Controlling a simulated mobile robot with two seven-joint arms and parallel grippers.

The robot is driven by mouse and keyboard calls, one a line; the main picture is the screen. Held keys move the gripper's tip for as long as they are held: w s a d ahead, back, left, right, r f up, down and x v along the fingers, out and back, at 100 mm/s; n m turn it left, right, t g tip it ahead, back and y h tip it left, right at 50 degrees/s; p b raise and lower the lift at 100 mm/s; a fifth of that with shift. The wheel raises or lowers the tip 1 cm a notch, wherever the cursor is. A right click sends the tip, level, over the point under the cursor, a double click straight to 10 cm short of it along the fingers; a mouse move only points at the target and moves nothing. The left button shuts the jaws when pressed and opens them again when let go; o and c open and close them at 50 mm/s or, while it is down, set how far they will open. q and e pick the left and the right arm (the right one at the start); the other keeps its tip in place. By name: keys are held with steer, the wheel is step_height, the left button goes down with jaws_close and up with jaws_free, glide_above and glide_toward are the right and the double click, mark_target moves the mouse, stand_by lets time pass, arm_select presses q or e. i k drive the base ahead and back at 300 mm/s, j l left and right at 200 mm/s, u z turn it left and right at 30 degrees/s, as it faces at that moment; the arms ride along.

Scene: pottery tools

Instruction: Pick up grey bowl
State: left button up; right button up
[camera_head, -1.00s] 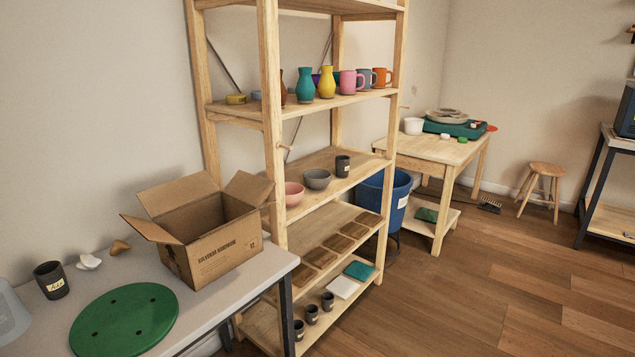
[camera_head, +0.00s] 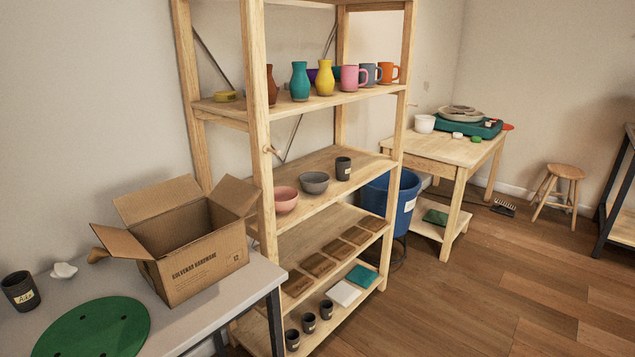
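The grey bowl (camera_head: 314,183) sits upright on the middle shelf of the wooden rack. A pink bowl (camera_head: 285,199) stands to its left, and a dark grey cup (camera_head: 343,168) stands to its right and a little farther back. The grey bowl looks empty and is in plain sight. Neither of my grippers shows in the head view.
The wooden rack (camera_head: 258,150) has vases and mugs above, and wooden trays and cups below. An open cardboard box (camera_head: 205,272) and a green disc (camera_head: 95,328) are on the grey table at left. A blue bin (camera_head: 406,190) stands behind the rack.

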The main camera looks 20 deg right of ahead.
mark_target(315, 185)
steer(key=i+l, duration=0.15)
steer(key=l, duration=0.2)
steer(key=i+l+u, duration=0.1)
steer(key=l, duration=0.25)
steer(key=i+l, duration=0.25)
steer(key=l, duration=0.15)
steer(key=i+l+u, duration=0.1)
steer(key=l, duration=0.25)
steer(key=i+l, duration=0.2)
steer(key=l, duration=0.15)
steer(key=i+l+u, duration=0.1)
steer(key=l, duration=0.3)
steer(key=i+l, duration=0.2)
steer(key=l, duration=0.2)
steer(key=i+l, duration=0.15)
steer(key=l, duration=0.25)
steer(key=j+u, duration=0.05)
